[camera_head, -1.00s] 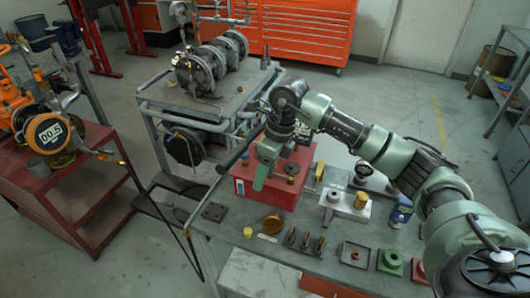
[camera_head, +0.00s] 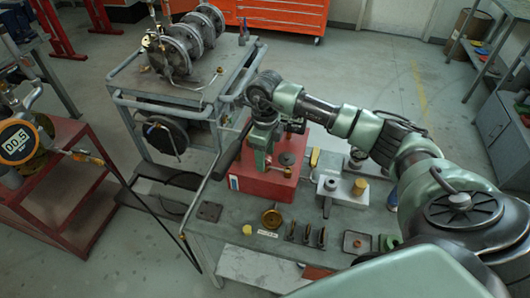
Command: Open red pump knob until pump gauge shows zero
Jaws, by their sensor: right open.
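The red pump (camera_head: 252,183) stands on the grey workbench. A small round knob (camera_head: 287,159) sits on its top; its colour looks dark or brassy, not clearly red. A long black lever (camera_head: 226,161) slants out at the pump's left. My right gripper (camera_head: 263,158) is open and points down over the left part of the pump's top, left of the knob and apart from it. Its fingers partly hide the pump top. An orange-rimmed digital gauge (camera_head: 17,144) at the left edge appears to read 00.5. My left gripper is out of view.
A valve assembly (camera_head: 180,50) stands on a grey cart behind the pump. Small parts, including a brass disc (camera_head: 271,218) and a grey block with a yellow knob (camera_head: 338,187), lie on the bench. A red stand (camera_head: 70,165) is at the left.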

